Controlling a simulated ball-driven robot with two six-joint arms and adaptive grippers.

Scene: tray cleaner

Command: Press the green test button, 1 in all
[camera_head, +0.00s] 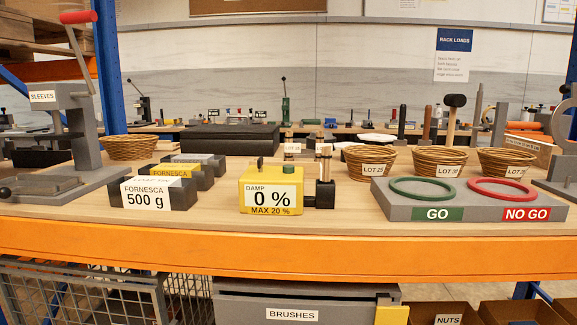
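A yellow damp meter (250,188) stands near the middle of the bench's front part. Its front reads "DAMP 0 % MAX 20 %". A small green button (288,169) sits on its top, right of a small dark upright part (260,163). A dark block with upright pins (325,185) stands close against its right side. The button's top looks uncovered. Neither of my grippers is in view.
"FORNESCA" weights (158,194) stand left of the meter. A grey GO / NO GO board (470,198) with green and red rings lies right of it. Wicker baskets (370,162) stand behind. A sleeve press (83,130) is far left. An orange beam (280,253) forms the front edge.

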